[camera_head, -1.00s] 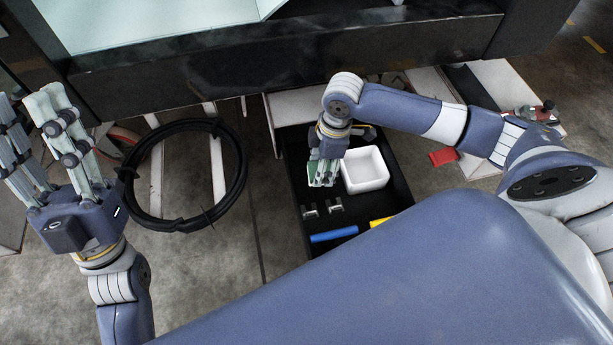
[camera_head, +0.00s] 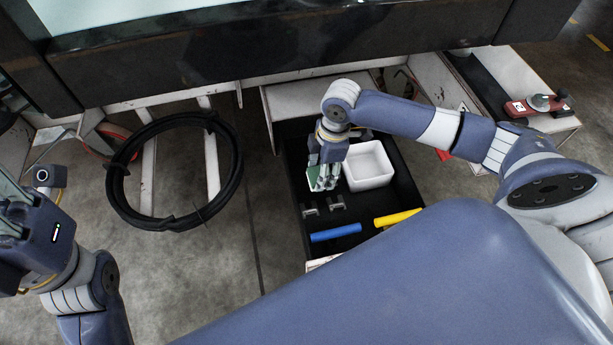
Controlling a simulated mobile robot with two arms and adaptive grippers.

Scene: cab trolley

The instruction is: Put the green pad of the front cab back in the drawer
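The black drawer (camera_head: 292,178) is pulled out at the centre, below the dark body of the cab. My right gripper (camera_head: 326,182) points down into the drawer, left of the white bin. A small patch of green (camera_head: 313,172) shows at the left side of its fingers and looks like the green pad. Most of it is hidden, and I cannot tell whether the fingers grip it or it rests on the drawer floor. My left gripper (camera_head: 16,225) is at the left edge, away from the drawer. Its fingers are mostly cut off by the frame.
A white square bin (camera_head: 368,167), two small grey metal pieces (camera_head: 323,206), a blue cylinder (camera_head: 336,233) and a yellow one (camera_head: 397,217) are in the drawer. A black ring (camera_head: 120,196) is to the left. A red device (camera_head: 535,104) sits on the right-hand platform.

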